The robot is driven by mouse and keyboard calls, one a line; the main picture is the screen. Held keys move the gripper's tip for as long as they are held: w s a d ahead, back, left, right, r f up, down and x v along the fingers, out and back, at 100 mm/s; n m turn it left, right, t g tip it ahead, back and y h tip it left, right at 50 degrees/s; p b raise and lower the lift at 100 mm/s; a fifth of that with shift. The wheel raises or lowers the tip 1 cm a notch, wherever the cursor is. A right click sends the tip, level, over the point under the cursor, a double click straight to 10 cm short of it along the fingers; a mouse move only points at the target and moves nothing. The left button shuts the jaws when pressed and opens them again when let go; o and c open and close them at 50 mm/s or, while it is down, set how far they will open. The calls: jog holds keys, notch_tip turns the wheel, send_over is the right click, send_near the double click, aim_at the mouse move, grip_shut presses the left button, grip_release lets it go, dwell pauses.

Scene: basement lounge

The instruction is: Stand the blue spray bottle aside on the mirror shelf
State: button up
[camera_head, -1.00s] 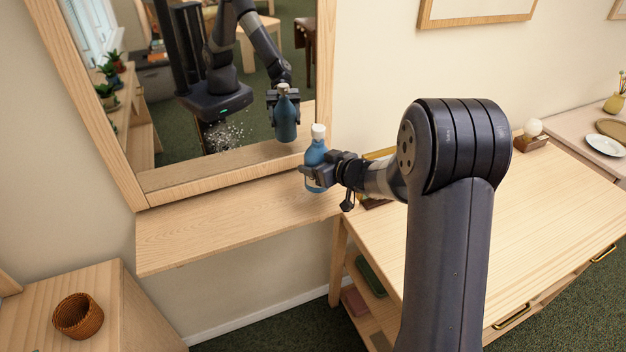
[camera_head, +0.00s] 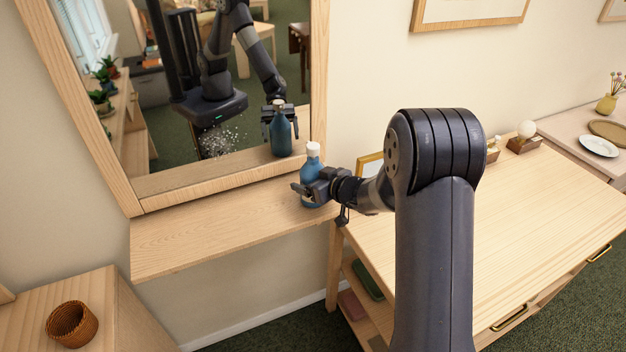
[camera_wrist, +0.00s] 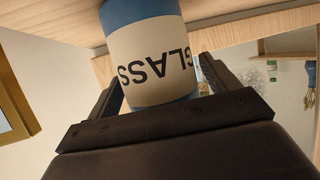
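The blue spray bottle (camera_head: 311,176) has a white top and stands upright at the right end of the mirror shelf (camera_head: 205,233). Its base is at or just above the wood; I cannot tell whether it touches. My gripper (camera_head: 310,193) comes from the right and is shut on the bottle's lower body. In the wrist view the bottle (camera_wrist: 150,52) shows upside down, with a pale "GLASS" label between the two fingers (camera_wrist: 163,85). The mirror (camera_head: 215,95) behind reflects the bottle and my arm.
A wooden desk (camera_head: 500,235) adjoins the shelf's right end. A small gold frame (camera_head: 369,166) stands on it behind my wrist. The shelf's left and middle are clear. A wicker basket (camera_head: 72,324) sits on a lower cabinet (camera_head: 125,315) at front left.

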jog(key=shift+o, duration=0.2)
jog(key=shift+r, duration=0.25)
jog(key=shift+s+d, duration=0.25)
jog(key=v, duration=1.1)
jog(key=shift+r+b, duration=0.2)
jog(key=shift+b, duration=0.1)
jog(key=shift+c, duration=0.3)
